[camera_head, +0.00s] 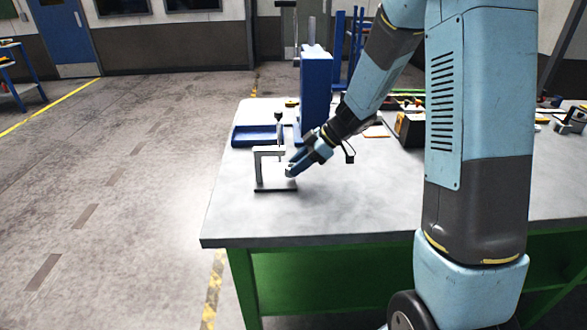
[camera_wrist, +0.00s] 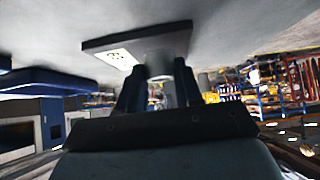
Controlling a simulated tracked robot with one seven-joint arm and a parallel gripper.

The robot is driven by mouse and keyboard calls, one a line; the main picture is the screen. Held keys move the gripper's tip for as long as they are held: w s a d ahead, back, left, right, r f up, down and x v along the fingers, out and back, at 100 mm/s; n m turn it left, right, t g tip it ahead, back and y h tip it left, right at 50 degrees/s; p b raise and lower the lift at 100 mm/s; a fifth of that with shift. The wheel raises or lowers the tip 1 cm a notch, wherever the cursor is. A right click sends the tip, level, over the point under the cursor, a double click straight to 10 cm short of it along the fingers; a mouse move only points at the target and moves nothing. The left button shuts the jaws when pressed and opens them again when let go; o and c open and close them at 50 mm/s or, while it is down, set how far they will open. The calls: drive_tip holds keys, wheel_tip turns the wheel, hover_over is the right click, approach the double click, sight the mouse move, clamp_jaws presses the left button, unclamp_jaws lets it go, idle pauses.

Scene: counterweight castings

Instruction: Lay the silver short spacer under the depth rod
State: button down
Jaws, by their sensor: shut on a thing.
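The depth rod (camera_head: 279,128) is a thin dark upright rod above a small pale stand (camera_head: 268,152) near the table's left side. The stand has a flat base plate (camera_head: 275,189), whose dark edge also shows in the wrist view (camera_wrist: 190,38). My gripper (camera_head: 290,171) reaches in from the right, low over the base plate. In the wrist view my gripper (camera_wrist: 158,80) is shut on a silver, rounded piece, the silver short spacer (camera_wrist: 160,62), which is close to the plate. I cannot tell whether it touches the plate, and the head view mostly hides it.
A blue tray (camera_head: 258,136) lies behind the stand. A tall blue block (camera_head: 316,95) stands behind my gripper. Tool boxes (camera_head: 410,128) are further right. The grey table top (camera_head: 330,210) is clear in front of the stand.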

drive_tip(key=shift+x, duration=1)
drive_tip(key=shift+a, duration=0.1)
drive_tip(key=shift+f, duration=0.1)
drive_tip(key=c, duration=0.8)
unclamp_jaws()
drive_tip(key=shift+o, duration=0.2)
